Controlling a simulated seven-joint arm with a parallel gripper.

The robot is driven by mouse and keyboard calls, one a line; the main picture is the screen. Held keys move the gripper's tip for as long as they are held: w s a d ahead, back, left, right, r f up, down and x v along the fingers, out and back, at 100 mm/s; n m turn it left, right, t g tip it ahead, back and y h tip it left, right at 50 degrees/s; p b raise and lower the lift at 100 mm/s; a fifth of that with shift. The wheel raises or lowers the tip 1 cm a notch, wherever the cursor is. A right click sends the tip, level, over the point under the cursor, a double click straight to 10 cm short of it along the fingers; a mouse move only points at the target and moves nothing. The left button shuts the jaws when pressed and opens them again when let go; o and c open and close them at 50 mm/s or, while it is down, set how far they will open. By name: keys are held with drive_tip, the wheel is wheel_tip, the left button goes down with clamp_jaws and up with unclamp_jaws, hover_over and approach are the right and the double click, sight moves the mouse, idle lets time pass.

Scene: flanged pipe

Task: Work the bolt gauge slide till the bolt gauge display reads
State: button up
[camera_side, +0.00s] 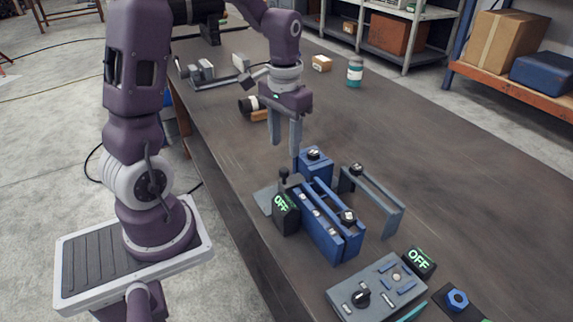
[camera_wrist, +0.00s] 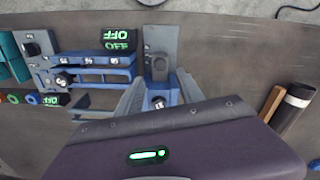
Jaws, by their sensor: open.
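My gripper (camera_side: 286,148) hangs above the bench with its two grey fingers apart and nothing between them. In the wrist view the fingers (camera_wrist: 160,80) point at a blue block (camera_wrist: 170,88) with a dark knob; the block (camera_side: 315,168) also shows in the side view, below and right of the fingertips. In front of it is a long blue railed unit (camera_side: 325,225) with a dark knob. A black box with a green "OFF" display (camera_side: 285,209) stands at its left; the display also shows in the wrist view (camera_wrist: 116,39). I cannot tell which part is the bolt gauge slide.
A grey bar frame (camera_side: 376,203) stands right of the blue unit. A grey control panel (camera_side: 375,290) and a second "OFF" display (camera_side: 419,261) are at the front. A dark cylinder (camera_side: 250,105) lies behind the gripper.

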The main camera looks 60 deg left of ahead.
sight(285, 168)
wheel_tip(285, 168, down, 7)
drive_tip(key=shift+f, duration=0.1)
clamp_jaws()
idle(1.5)
